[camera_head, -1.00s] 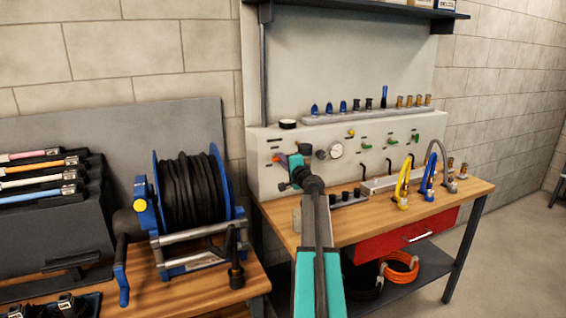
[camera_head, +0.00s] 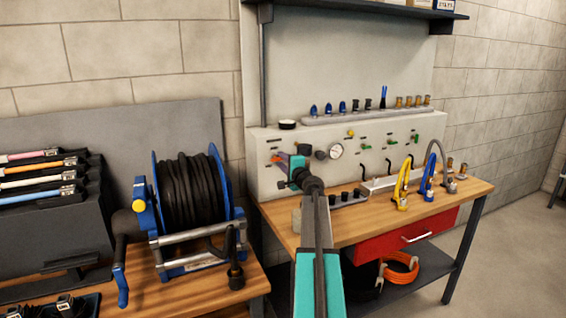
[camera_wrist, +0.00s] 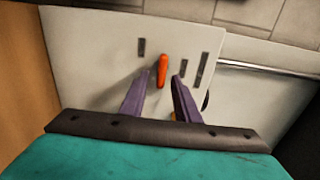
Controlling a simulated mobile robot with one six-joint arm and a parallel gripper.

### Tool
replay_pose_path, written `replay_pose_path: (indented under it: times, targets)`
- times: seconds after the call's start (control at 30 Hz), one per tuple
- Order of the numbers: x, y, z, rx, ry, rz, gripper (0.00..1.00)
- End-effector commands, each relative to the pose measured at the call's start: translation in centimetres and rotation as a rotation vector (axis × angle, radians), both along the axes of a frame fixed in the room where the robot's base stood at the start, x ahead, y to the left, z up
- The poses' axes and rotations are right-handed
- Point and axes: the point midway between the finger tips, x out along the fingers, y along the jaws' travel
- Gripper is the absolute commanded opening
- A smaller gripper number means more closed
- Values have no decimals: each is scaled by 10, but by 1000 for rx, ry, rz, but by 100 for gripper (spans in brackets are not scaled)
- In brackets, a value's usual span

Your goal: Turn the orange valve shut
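The orange valve (camera_wrist: 162,70) is a small elongated handle on the pale panel in the wrist view. There it stands nearly in line with the panel's dark slot labels, tilted slightly. In the head view the orange handle (camera_head: 275,158) shows at the panel's left, just left of my wrist. My gripper (camera_wrist: 160,78) has its two purple fingers apart. The fingers point at the panel, with the handle between and just beyond their tips. I cannot tell whether they touch it. A second orange bit shows low by the right finger.
The panel (camera_head: 265,185) also carries a round gauge (camera_head: 336,150) and green and yellow valves right of my arm. A hose reel (camera_head: 190,200) stands left on the wooden bench. Hose fittings stand on the right bench (camera_head: 360,225).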

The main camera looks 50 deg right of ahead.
Motion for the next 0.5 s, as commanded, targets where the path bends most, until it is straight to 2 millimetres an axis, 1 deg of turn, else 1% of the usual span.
replay_pose_path:
  times: [0.27, 0.5]
  targets:
    - [0, 1, 1, 0, -1, 1, 29]
    - [-11, 5, 0, 0, -1, 1, 29]
